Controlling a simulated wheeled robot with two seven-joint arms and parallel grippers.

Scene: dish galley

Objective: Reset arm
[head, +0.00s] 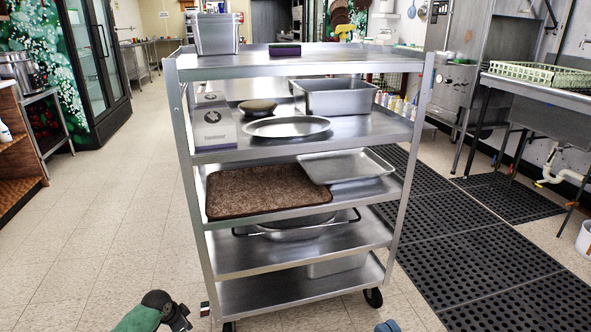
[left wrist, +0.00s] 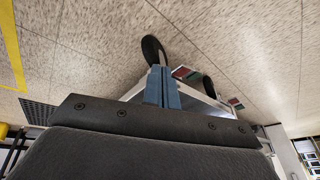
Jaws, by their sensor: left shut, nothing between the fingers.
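My left gripper (left wrist: 162,88) shows in the left wrist view, its two blue fingers pressed together with nothing between them. In the head view a green and black part of my left arm (head: 150,312) comes in at the bottom left, beside the lower left of a metal cart; the fingers cannot be made out there. In the left wrist view the fingers overlap the view of a dark wheel (left wrist: 152,52) and a pale metal part beyond. A small blue piece (head: 388,326) is cut off at the bottom edge; I cannot tell what it is.
The steel cart (head: 300,66) stands close ahead, with pans, a box (head: 213,128) and a brown tray (head: 262,190) on its shelves. Black mats (head: 440,240) and a sink counter lie to the right. Tiled floor (head: 110,220) is open at left.

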